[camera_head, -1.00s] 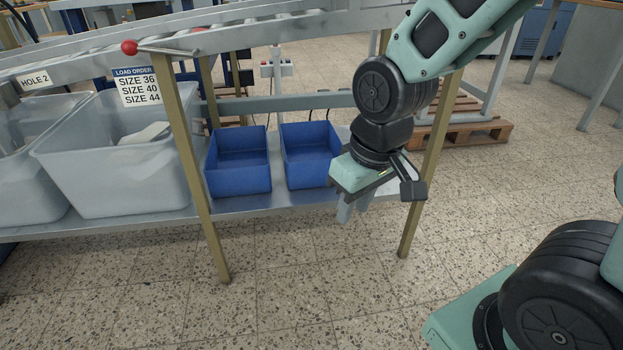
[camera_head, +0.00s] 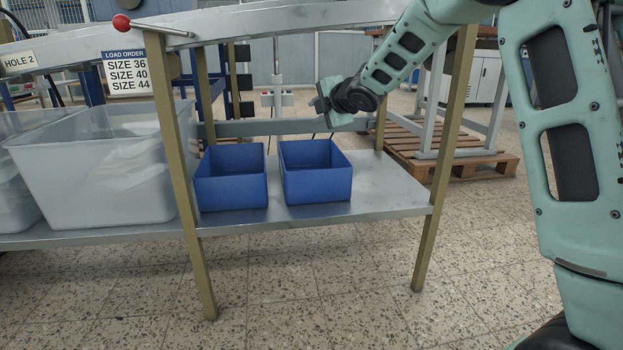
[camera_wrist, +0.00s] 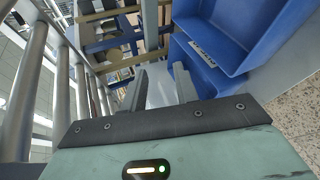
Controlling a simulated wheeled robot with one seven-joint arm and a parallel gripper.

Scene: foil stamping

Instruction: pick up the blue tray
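Two open blue trays stand side by side on the metal shelf in the head view, a left tray (camera_head: 233,194) and a right tray (camera_head: 318,187). Both look empty. My gripper (camera_head: 340,120) is above and behind the right tray, apart from it; its fingers are hard to make out there. In the wrist view my gripper (camera_wrist: 159,90) shows two grey fingers apart with nothing between them. Blue tray walls (camera_wrist: 238,30) fill the upper right of the wrist view, beyond the fingers; a white label shows on one wall.
The shelf (camera_head: 385,190) is bare right of the trays. Frame legs (camera_head: 440,170) and (camera_head: 180,160) stand in front. A sloped rail (camera_head: 280,20) runs above. Grey translucent bins (camera_head: 95,175) stand left. A wooden pallet (camera_head: 480,165) is behind right.

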